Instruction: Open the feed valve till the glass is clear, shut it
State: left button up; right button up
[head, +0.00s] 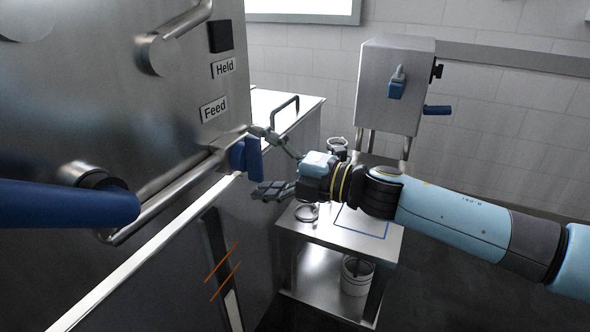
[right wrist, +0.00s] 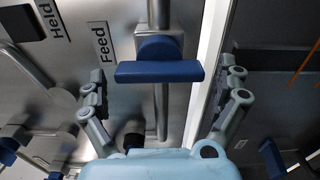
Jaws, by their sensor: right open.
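The feed valve's blue handle (head: 253,158) sits on the steel pipe beside the "Feed" label (head: 214,109). In the right wrist view the blue handle (right wrist: 160,71) lies crosswise to the pipe, below the valve body. My right gripper (head: 263,163) is open in front of the handle, one finger above and one below in the head view. In the right wrist view the fingers (right wrist: 165,76) stand wide on either side of the handle, with a gap at each end, and hold nothing. I cannot make out the sight glass or its contents. My left gripper is not in view.
A dark blue rounded bar (head: 65,204) crosses the left edge near a round fitting. A steel cart (head: 288,222) with a pail (head: 357,275) stands below my right arm. A steel box (head: 397,75) with blue handles is behind. A bright counter edge (head: 150,250) runs under the pipe.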

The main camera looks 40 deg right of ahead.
jog(key=v, duration=1)
jog(key=shift+s, duration=0.2)
dwell(0.3)
